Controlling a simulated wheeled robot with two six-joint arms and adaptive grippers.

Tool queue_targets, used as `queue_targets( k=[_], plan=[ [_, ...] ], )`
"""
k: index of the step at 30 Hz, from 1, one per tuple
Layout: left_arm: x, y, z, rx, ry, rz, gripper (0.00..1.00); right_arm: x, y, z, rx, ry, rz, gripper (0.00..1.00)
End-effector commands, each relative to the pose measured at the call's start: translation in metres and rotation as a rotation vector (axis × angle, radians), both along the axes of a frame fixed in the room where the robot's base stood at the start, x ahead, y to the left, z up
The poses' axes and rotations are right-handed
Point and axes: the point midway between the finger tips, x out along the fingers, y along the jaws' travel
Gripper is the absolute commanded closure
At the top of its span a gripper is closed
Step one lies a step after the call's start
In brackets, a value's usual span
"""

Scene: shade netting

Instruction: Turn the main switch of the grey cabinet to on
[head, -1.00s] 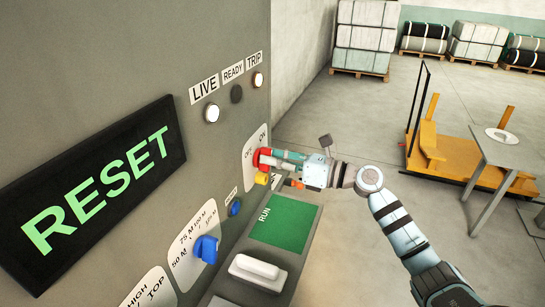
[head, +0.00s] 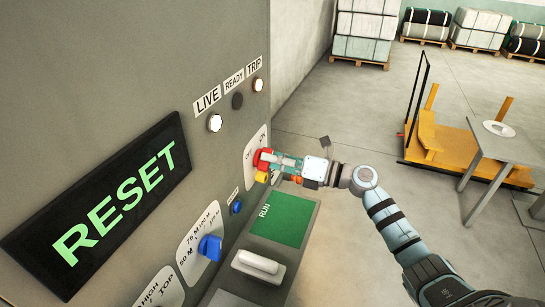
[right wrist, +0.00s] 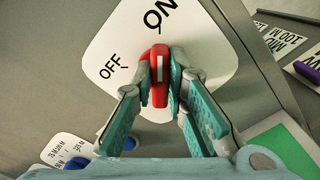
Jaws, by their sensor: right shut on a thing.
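The grey cabinet (head: 225,60) fills the left of the head view. Its red main switch (head: 264,158) sits on a white plate marked OFF and ON, partly hidden by my right gripper (head: 272,162). In the right wrist view the red handle (right wrist: 159,75) stands between the fingers of my right gripper (right wrist: 160,82), which are shut on it. The handle's white line points up towards the ON mark (right wrist: 160,14); the OFF mark (right wrist: 114,67) lies to its left. My left gripper is not in view.
The LIVE lamp (head: 215,123) is bright and the READY lamp (head: 238,101) dark. Open floor lies right, before an orange cart (head: 450,150).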

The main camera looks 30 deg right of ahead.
Motion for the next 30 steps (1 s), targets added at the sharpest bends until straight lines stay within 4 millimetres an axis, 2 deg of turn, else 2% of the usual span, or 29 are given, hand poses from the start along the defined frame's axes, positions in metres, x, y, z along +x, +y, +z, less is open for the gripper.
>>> queue_targets(
  k=[9, 10, 13, 23, 26, 30],
  plan=[
    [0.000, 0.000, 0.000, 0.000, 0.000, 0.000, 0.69, 0.000, 0.000, 0.000, 0.006, 0.001, -0.001, 1.00],
    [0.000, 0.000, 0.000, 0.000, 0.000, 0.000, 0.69, 0.000, 0.000, 0.000, 0.006, 0.001, -0.001, 0.82],
    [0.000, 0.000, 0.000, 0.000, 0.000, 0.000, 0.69, 0.000, 0.000, 0.000, 0.006, 0.001, 0.000, 0.67],
    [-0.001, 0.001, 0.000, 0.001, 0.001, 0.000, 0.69, -0.002, -0.002, 0.000, 0.002, 0.001, -0.001, 0.67],
    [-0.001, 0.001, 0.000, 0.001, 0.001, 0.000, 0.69, -0.012, -0.012, -0.001, 0.000, 0.003, -0.003, 0.67],
    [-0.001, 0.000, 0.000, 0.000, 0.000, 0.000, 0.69, -0.041, -0.036, -0.002, -0.004, 0.008, -0.001, 0.67]
  ],
)
